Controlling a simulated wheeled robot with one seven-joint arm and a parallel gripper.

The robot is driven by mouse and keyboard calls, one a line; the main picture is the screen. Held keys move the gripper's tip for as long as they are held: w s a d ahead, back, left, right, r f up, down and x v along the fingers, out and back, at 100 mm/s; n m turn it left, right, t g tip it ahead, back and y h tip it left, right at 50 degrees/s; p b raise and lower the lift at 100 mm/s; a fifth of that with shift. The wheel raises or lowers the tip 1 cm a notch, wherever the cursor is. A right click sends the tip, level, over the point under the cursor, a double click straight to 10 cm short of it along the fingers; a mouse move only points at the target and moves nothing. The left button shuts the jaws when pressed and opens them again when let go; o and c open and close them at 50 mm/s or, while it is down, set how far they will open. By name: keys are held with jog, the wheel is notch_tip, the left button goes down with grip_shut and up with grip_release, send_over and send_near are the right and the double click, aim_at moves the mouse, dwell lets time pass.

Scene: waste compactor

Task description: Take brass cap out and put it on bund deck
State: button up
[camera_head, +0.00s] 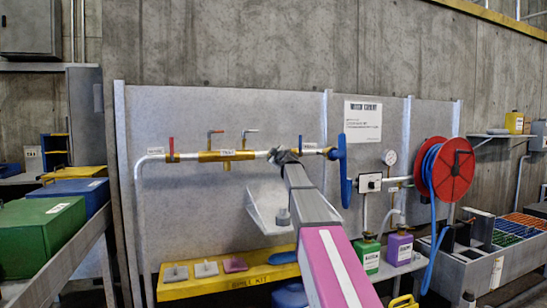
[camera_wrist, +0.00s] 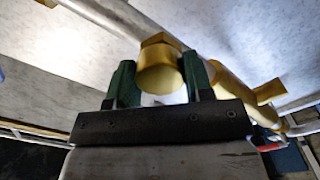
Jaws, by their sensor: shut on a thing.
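The brass cap (camera_wrist: 160,68), with a hexagonal head, sits between the green fingers of my gripper (camera_wrist: 158,85) in the wrist view. The fingers are shut on its sides. The grey pipe passes close behind it; I cannot tell whether the cap touches it. In the head view my gripper (camera_head: 284,155) is at the pipe, between the brass manifold (camera_head: 226,156) and the blue handwheel (camera_head: 342,170). My arm hides the cap there. I cannot tell for certain which surface is the bund deck; a trough with coloured gratings (camera_head: 507,233) stands at the far right.
Green and purple jugs (camera_head: 399,248) stand right of my arm. A red hose reel (camera_head: 445,168) with blue hose hangs at right. Lidded bins (camera_head: 42,235) stand at left.

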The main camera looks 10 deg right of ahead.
jog(key=n, duration=0.5)
jog(key=o, duration=1.1)
jog(key=shift+c, duration=0.4)
jog(key=m, duration=0.4)
jog(key=shift+m, duration=0.4)
jog(key=m, duration=0.5)
jog(key=shift+m, duration=0.3)
jog(key=m, duration=1)
